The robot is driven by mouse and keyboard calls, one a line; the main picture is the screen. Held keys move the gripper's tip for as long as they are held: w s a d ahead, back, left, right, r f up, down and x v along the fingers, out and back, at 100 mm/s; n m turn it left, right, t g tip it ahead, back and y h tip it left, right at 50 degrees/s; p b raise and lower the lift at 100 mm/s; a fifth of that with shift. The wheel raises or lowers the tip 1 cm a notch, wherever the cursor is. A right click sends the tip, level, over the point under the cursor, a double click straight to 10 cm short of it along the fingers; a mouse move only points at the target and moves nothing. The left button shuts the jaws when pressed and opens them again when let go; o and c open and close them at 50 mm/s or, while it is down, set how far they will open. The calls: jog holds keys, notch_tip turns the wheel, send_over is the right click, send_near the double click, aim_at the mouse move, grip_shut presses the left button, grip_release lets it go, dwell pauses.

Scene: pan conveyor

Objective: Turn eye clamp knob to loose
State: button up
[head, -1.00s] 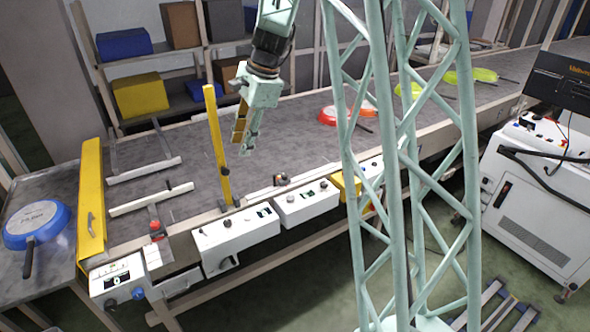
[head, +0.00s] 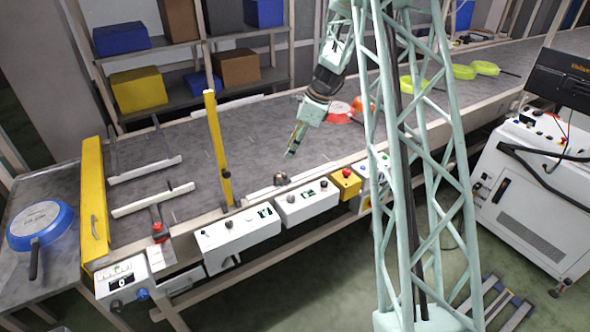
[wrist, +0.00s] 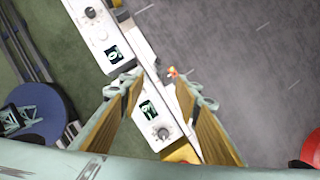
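A small brownish knob (head: 281,179) sits on the conveyor's front rail, above the white control boxes; I take it for the eye clamp knob, but its setting is too small to read. My gripper (head: 291,153) hangs just above and slightly right of it in the head view, apart from it. In the wrist view my gripper (wrist: 158,81) has its two fingers spread wide with nothing between them. A small orange-red part (wrist: 172,72) shows on the rail edge between the fingertips; I cannot tell whether it is the same knob.
White control boxes (head: 238,238) with dials line the front edge. A yellow box with a red button (head: 346,181) is to their right. A yellow post (head: 218,150) stands left of my gripper. Red and green pans (head: 413,84) lie farther along the belt. The nearby belt is clear.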

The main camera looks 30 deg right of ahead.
aim_at(286, 175)
jog(key=shift+m, duration=0.7)
jog(key=d+f, duration=0.2)
jog(key=d, duration=0.1)
jog(key=shift+w+d+f, duration=0.1)
jog(key=shift+d, duration=0.1)
jog(key=shift+f, duration=0.15)
jog(key=shift+x, duration=6.8)
jog(key=shift+c, duration=0.5)
jog(key=c, duration=0.7)
